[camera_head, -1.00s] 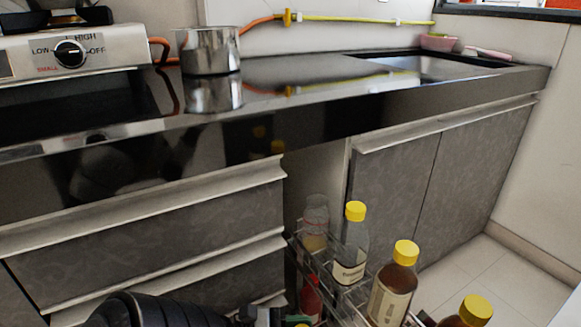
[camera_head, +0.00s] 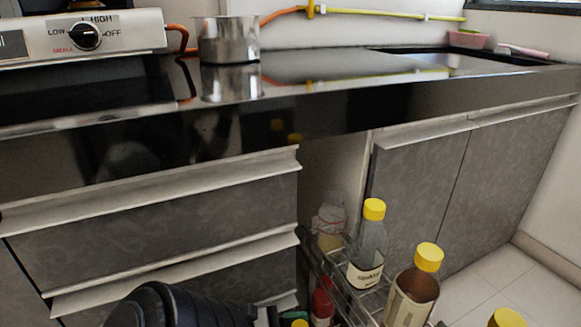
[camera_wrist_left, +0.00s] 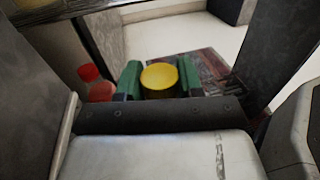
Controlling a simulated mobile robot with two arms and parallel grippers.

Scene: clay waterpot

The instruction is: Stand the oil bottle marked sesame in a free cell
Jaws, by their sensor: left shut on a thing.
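My left gripper (camera_wrist_left: 160,82) has green fingertips and is shut on a yellow-capped bottle (camera_wrist_left: 160,77). Only the cap shows in the wrist view; the body and label are hidden, so I cannot tell whether it is the sesame one. In the head view the gripper (camera_head: 288,306) is low at the bottom edge, beside the pull-out wire rack (camera_head: 343,298). In the rack stand a pale bottle (camera_head: 369,252) and a brown bottle (camera_head: 413,292), both yellow-capped. Their labels are too small to read. Another yellow cap (camera_head: 507,318) shows at the bottom right. My right gripper is not in view.
A red bottle (camera_head: 322,302) stands close to my left gripper; its red cap also shows in the wrist view (camera_wrist_left: 89,73). A clear jar (camera_head: 330,222) is at the rack's back. Drawers (camera_head: 180,245) are left and cupboard doors (camera_head: 420,180) right.

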